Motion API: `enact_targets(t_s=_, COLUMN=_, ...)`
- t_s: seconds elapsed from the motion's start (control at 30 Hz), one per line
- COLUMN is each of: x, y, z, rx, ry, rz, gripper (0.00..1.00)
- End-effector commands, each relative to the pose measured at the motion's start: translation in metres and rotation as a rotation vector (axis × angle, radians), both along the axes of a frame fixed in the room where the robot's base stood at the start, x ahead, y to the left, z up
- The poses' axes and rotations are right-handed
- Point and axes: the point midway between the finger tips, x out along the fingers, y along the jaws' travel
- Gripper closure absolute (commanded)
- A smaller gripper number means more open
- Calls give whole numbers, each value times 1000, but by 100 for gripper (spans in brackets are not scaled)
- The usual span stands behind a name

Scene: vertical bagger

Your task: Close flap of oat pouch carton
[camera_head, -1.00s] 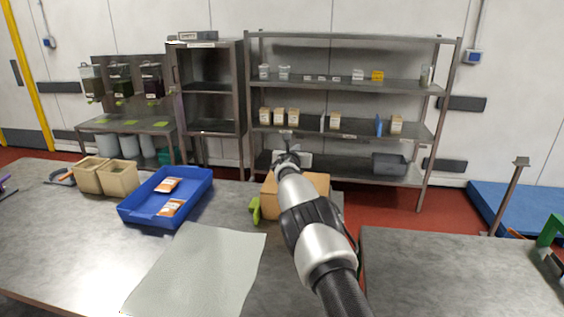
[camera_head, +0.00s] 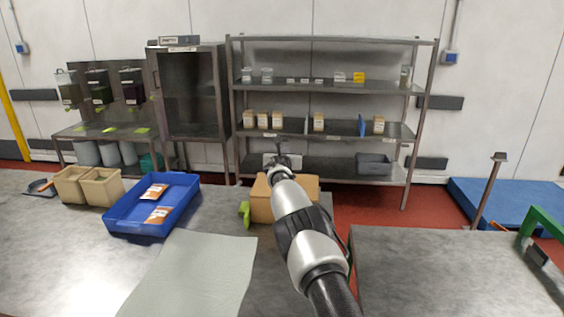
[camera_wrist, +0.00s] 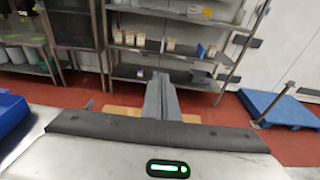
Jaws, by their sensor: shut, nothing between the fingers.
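A brown carton (camera_head: 262,208) stands at the far edge of the table, partly hidden behind my arm. Its top and flaps are hard to make out in the head view. In the wrist view only a strip of the carton (camera_wrist: 122,113) shows beyond the wrist housing. My gripper (camera_head: 276,150) is above and beyond the carton in the head view, with its fingers together and empty. In the wrist view the closed fingers (camera_wrist: 160,85) point away toward the shelves. I cannot tell whether my gripper touches a flap.
A blue tray (camera_head: 112,216) with two orange-and-white pouches (camera_head: 156,192) lies left of the carton. A green object (camera_head: 244,212) sits beside the carton's left side. A pale mat (camera_head: 195,275) lies in front. Tan bins (camera_head: 102,190) stand at left. A second table (camera_head: 440,270) stands right.

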Motion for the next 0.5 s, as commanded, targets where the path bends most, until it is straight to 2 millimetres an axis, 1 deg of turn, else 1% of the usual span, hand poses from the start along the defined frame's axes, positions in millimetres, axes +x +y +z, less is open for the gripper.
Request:
enact_targets(t_s=0.13, x=-1, y=0, z=9, rx=0, ry=-1, rz=-1, gripper=100)
enact_targets(t_s=0.23, x=-2, y=1, z=25, rx=0, ry=-2, rz=-2, gripper=100)
enact_targets(t_s=0.5, x=-4, y=-1, z=90, rx=5, ry=-3, rz=-6, gripper=100)
